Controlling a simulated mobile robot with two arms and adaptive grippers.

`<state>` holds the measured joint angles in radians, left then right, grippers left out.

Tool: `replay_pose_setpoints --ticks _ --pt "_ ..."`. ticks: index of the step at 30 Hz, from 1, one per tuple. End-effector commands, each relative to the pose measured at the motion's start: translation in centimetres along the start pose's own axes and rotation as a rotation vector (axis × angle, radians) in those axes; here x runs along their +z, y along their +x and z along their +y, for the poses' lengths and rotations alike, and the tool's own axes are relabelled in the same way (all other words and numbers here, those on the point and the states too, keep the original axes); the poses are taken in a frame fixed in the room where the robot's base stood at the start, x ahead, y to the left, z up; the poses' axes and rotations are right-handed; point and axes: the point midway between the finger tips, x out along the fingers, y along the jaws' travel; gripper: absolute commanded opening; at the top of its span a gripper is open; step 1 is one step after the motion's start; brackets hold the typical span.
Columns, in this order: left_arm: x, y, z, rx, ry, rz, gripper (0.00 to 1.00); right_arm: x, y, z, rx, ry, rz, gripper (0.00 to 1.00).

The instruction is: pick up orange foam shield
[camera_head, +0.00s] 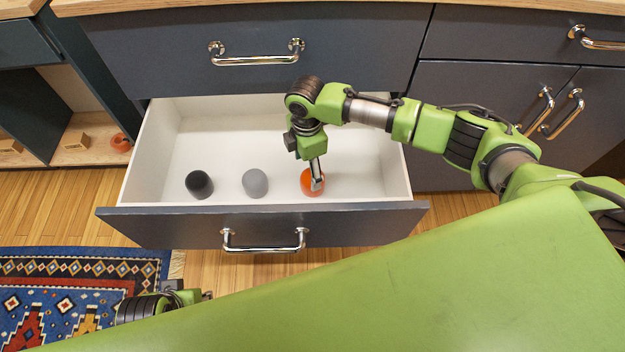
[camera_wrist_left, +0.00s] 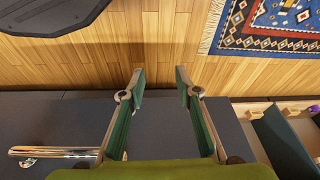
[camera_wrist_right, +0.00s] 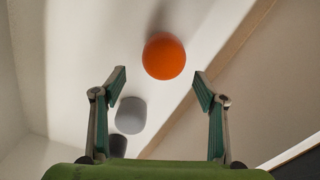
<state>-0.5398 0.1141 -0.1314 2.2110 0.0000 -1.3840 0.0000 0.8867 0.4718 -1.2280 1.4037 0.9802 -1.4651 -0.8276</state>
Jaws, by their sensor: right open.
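The orange foam shield (camera_head: 309,185) is a round orange piece in the open drawer, at the right end of a row near the drawer's front wall. My right gripper (camera_head: 317,182) points down over it and hides part of it. In the right wrist view the orange foam shield (camera_wrist_right: 164,56) lies beyond the two fingertips, between their lines, and the right gripper (camera_wrist_right: 160,82) is open and empty. My left gripper (camera_wrist_left: 160,82) is open and empty in the left wrist view, with wood floor beyond its tips.
A grey foam piece (camera_head: 255,183) and a black one (camera_head: 199,185) stand left of the orange one. The drawer's front panel (camera_head: 180,226) with its handle (camera_head: 264,242) borders them. The back of the drawer is clear. A patterned rug (camera_head: 60,285) lies on the floor.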

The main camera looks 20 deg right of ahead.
Motion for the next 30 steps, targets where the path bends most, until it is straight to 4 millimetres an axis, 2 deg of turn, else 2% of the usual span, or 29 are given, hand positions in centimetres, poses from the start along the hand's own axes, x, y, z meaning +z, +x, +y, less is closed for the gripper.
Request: replay_pose_setpoints --ticks 3,9,14,20,24,30 --pt "-0.3 -1.6 -0.1 -0.002 -0.001 0.013 0.3 0.5 1.8 -0.4 -0.004 0.001 -0.003 0.66" --pt "-0.4 -4.3 -0.2 -0.004 -0.003 0.025 0.3 0.6 4.0 -0.6 -0.002 0.001 -0.001 0.66" --pt "-0.4 -5.3 -0.2 -0.005 -0.003 0.028 0.3 0.7 4.6 -0.6 -0.002 0.001 -0.002 0.66" --pt "-0.4 -5.4 -0.2 -0.005 -0.003 0.028 0.3 0.6 4.6 -0.6 -0.002 0.001 -0.001 0.66" --pt "-0.4 -5.4 -0.2 -0.005 -0.003 0.028 0.3 0.6 4.6 -0.6 -0.002 0.001 -0.001 0.37" --pt "-0.4 -5.4 -0.2 -0.005 -0.003 0.029 0.3 0.6 4.5 -0.6 -0.002 0.001 -0.001 0.37"
